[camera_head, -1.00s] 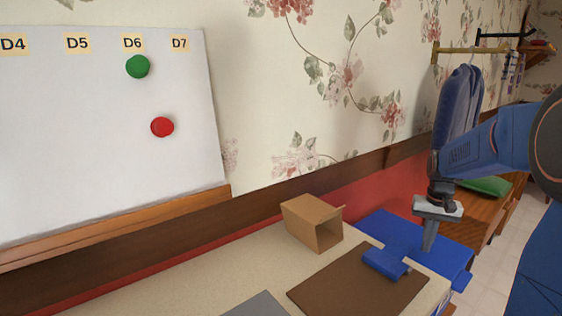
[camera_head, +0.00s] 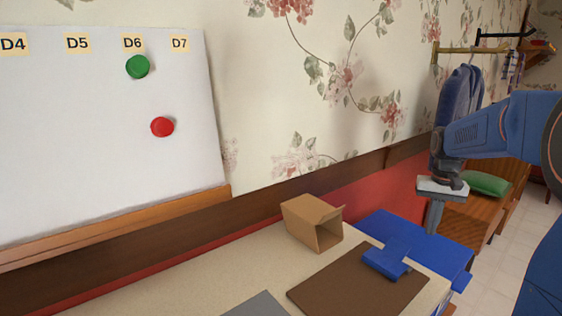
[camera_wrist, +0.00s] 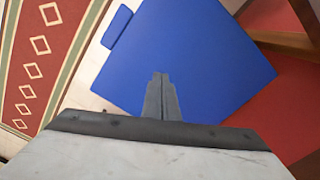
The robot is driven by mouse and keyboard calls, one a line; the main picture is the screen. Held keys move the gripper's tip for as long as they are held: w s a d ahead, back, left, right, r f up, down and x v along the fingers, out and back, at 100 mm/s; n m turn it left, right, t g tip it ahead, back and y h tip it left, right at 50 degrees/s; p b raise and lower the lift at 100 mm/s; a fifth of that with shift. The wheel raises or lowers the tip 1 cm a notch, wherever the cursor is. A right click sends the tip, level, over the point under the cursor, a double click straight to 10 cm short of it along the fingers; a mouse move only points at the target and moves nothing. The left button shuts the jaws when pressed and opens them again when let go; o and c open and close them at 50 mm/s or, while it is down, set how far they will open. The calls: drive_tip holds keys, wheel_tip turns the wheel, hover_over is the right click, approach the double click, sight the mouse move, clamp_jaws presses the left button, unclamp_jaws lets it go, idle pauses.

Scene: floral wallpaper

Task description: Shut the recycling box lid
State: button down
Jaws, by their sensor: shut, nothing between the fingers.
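The recycling box shows as a blue lid panel (camera_head: 450,255), lying about flat beyond the end of the table, with a small tab at its right edge. In the wrist view the lid (camera_wrist: 215,60) fills the middle as a plain blue square, its tab at the upper left. Whether it sits fully down on its box I cannot tell, as the box walls are mostly hidden. My gripper (camera_head: 432,231) is shut and empty, pointing down over the lid. Its fingertips (camera_wrist: 160,76) show together in the wrist view, apparently just above the lid; contact is unclear.
A brown mat (camera_head: 335,290) with a blue object (camera_head: 384,263) on it and an open cardboard box (camera_head: 300,222) are on the table. A wooden bench with a green cushion (camera_head: 488,184) stands beyond. A patterned rug (camera_wrist: 35,70) lies on the floor.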

drive_tip(key=shift+r, duration=2.35)
drive_tip(key=shift+s, duration=0.1)
